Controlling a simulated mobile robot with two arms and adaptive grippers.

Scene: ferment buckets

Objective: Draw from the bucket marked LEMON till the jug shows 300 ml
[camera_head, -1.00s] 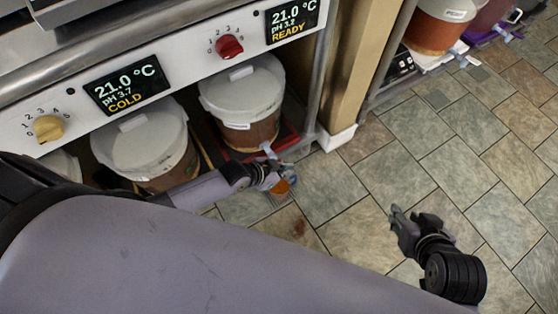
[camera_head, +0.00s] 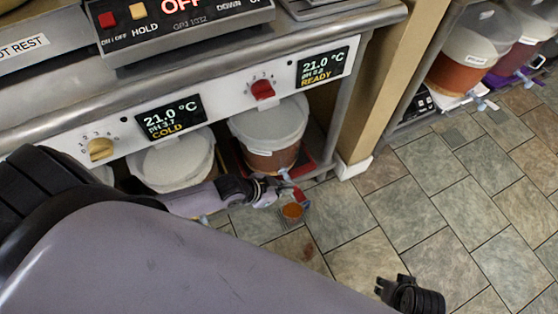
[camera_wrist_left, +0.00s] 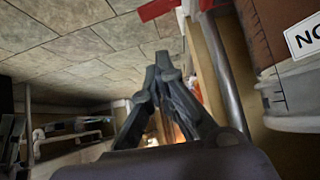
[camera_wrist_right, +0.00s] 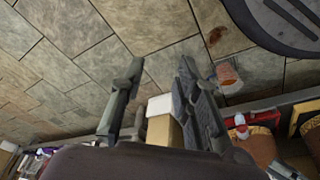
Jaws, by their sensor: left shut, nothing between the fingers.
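In the head view a white-lidded bucket of amber liquid (camera_head: 270,135) stands on the shelf under the READY display; its label is too small to read. Its pale tap (camera_head: 284,174) points outward, with a red part (camera_head: 299,194) below. A small clear jug (camera_head: 292,211) with orange liquid is below the tap; it also shows in the right wrist view (camera_wrist_right: 229,76). Its markings are unreadable. My left gripper (camera_head: 275,191) is beside the tap and jug, shut and empty; its fingertips meet in its wrist view (camera_wrist_left: 165,65). My right gripper (camera_head: 386,286) is open and empty over the floor.
Another lidded bucket (camera_head: 173,163) stands left, under the COLD display. The counter front (camera_head: 225,85) overhangs both. More buckets (camera_head: 465,58) with taps stand at the upper right. A post (camera_head: 366,110) flanks the shelf. The tiled floor (camera_head: 440,190) is open at right.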

